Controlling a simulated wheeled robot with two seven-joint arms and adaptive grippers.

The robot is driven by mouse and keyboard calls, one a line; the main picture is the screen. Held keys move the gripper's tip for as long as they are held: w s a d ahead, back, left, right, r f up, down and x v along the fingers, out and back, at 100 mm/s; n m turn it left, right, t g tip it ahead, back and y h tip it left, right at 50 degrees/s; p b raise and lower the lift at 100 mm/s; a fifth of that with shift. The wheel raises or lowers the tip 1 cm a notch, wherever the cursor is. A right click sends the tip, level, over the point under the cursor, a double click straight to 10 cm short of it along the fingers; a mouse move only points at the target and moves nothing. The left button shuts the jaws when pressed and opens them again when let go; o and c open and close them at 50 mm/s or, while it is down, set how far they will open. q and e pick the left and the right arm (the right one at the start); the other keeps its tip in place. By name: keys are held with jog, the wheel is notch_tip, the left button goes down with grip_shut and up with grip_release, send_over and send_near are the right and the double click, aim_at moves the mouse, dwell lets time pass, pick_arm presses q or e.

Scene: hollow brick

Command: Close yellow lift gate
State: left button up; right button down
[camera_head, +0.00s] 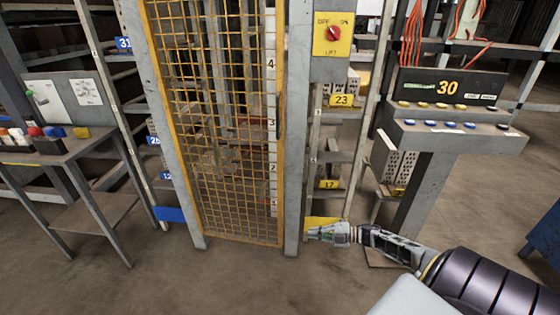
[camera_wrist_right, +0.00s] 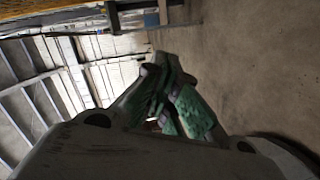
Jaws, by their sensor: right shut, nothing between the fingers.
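The yellow mesh lift gate (camera_head: 225,150) stands upright between two grey posts and spans nearly all of the opening between them. I cannot tell whether it is latched. A numbered strip (camera_head: 271,120) runs beside its right edge. My right gripper (camera_head: 316,233) is low, just right of the right grey post (camera_head: 293,200), apart from the gate mesh, pointing left. Its fingers are shut and empty; the green-padded fingertips (camera_wrist_right: 172,95) also show together in the right wrist view. My left gripper is not in view.
A lift switch box (camera_head: 332,35) with a red knob is on the right post. Shelves (camera_head: 335,155) and a button console (camera_head: 455,135) stand right. A workbench (camera_head: 60,150) stands left. The floor (camera_head: 200,280) in front is clear.

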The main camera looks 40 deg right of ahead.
jog(key=a+r+t+p, duration=0.2)
jog(key=a+r, duration=0.6)
jog(key=a, duration=0.3)
jog(key=w+r+t+h, duration=0.2)
jog(key=w+r+h, duration=0.1)
jog(key=r, duration=0.5)
jog(key=w+r+t+h, duration=0.1)
jog(key=w+r+h, duration=0.2)
jog(key=r, duration=0.6)
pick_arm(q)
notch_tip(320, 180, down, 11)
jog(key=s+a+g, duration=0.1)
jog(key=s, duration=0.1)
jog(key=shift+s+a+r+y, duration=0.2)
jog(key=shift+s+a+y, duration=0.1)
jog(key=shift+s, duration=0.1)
pick_arm(e)
jog(key=d+m+h, duration=0.2)
jog(key=w+d+m+h, duration=0.1)
jog(key=d+m+h, duration=0.1)
jog(key=d+h, duration=0.1)
jog(key=shift+w+d+r+t, duration=0.1)
jog(key=shift+w+t, duration=0.05)
jog(key=shift+t, duration=0.25)
jog(key=shift+w, duration=0.2)
